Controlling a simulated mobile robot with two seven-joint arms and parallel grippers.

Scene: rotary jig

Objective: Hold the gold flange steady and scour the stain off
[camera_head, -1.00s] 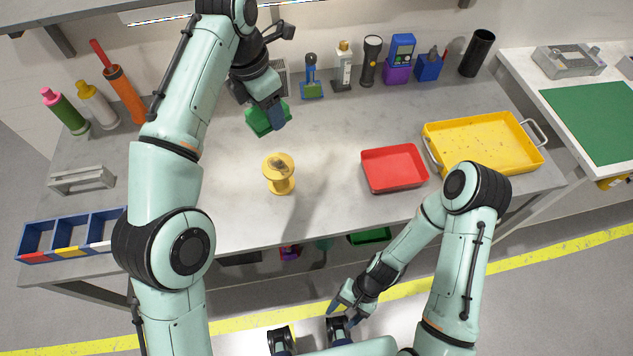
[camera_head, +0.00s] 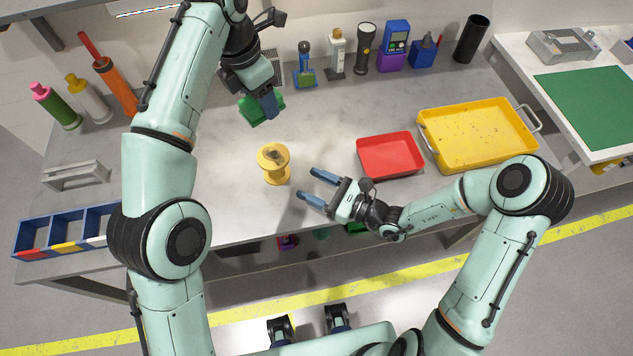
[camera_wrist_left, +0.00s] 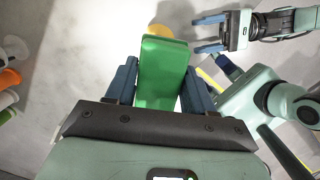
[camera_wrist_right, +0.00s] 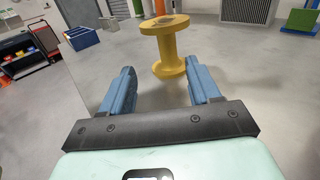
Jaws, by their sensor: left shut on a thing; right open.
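The gold flange (camera_head: 273,175) is a yellow spool shape standing upright on the grey bench, with a dark brown stain (camera_head: 274,156) on its top disc. In the right wrist view the flange (camera_wrist_right: 168,50) is just beyond and between my fingers. My right gripper (camera_head: 314,185) is open and empty, to the right of the flange, its fingertips pointing at it and apart from it. My left gripper (camera_head: 272,108) is shut on a green block (camera_head: 256,111), behind the flange. The green block (camera_wrist_left: 162,75) sits between the fingers in the left wrist view.
A red tray (camera_head: 391,172) and a yellow tray (camera_head: 440,158) stand to the right. Bottles, a torch (camera_head: 365,48) and a black cup (camera_head: 472,40) line the back. A blue divided bin (camera_head: 50,250) and a grey bracket (camera_head: 76,178) are at left. Bench around the flange is clear.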

